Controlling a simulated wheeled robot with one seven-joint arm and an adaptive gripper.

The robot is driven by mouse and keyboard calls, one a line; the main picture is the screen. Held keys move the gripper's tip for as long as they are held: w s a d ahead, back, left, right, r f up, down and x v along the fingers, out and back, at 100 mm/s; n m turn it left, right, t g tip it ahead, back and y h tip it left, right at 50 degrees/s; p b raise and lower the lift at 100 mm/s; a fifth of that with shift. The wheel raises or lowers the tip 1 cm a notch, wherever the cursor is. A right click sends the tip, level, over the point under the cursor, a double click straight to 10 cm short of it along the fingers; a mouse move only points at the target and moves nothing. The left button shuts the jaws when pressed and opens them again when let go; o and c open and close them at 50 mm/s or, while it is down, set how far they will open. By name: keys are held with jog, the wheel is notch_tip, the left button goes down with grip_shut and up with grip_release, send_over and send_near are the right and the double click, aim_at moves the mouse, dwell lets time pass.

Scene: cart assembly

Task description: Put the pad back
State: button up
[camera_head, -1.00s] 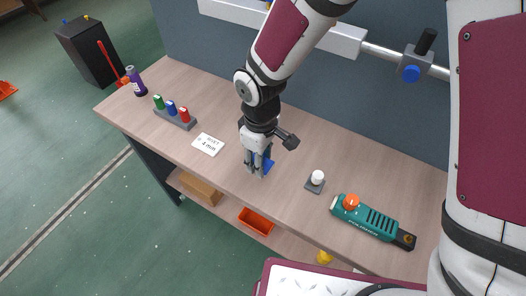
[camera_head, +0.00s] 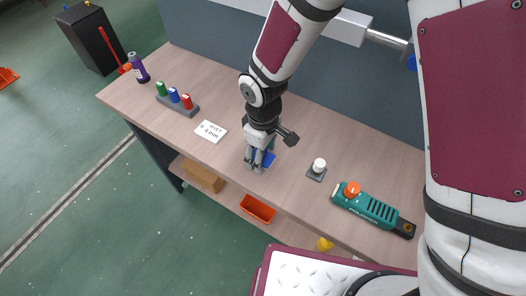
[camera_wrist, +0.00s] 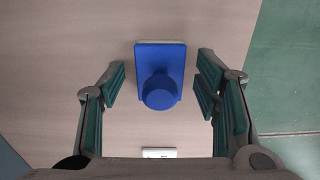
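The blue pad (camera_wrist: 160,62) lies on the wooden bench top, a rectangular plate with a round knob on it and a pale edge showing beneath. It also shows in the head view (camera_head: 268,159), partly hidden by my gripper. My gripper (camera_wrist: 160,82) is open and points down over the pad. In the wrist view its two green-padded fingers stand on either side of the pad, with a gap on each side. In the head view my gripper (camera_head: 257,161) is low over the bench; how far the fingertips are above it I cannot tell.
A white "4 mm" card (camera_head: 211,131) lies left of the gripper. Further left are a rack (camera_head: 181,106) with green, blue and red pieces and a purple bottle (camera_head: 138,68). To the right are a white-knobbed grey block (camera_head: 317,169) and a teal power tool (camera_head: 372,209).

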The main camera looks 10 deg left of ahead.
notch_tip(320, 180, up, 12)
jog(key=shift+r, duration=0.15)
dwell(0.6)
jog(key=shift+d, duration=0.1)
jog(key=d+r+m+t, duration=0.2)
jog(key=d+r+m, duration=0.4)
jog(key=d+r, duration=0.8)
jog(key=s+d+r+m+t, duration=0.1)
jog(key=s+d+r+m, duration=0.1)
jog(key=s+d+m, duration=0.2)
jog(key=s+d+r+m+t, duration=0.2)
jog(key=s+d+r+m, duration=0.1)
jog(key=s+d, duration=0.4)
jog(key=d+m, duration=0.1)
jog(key=d, duration=0.2)
jog(key=shift+s, duration=0.15)
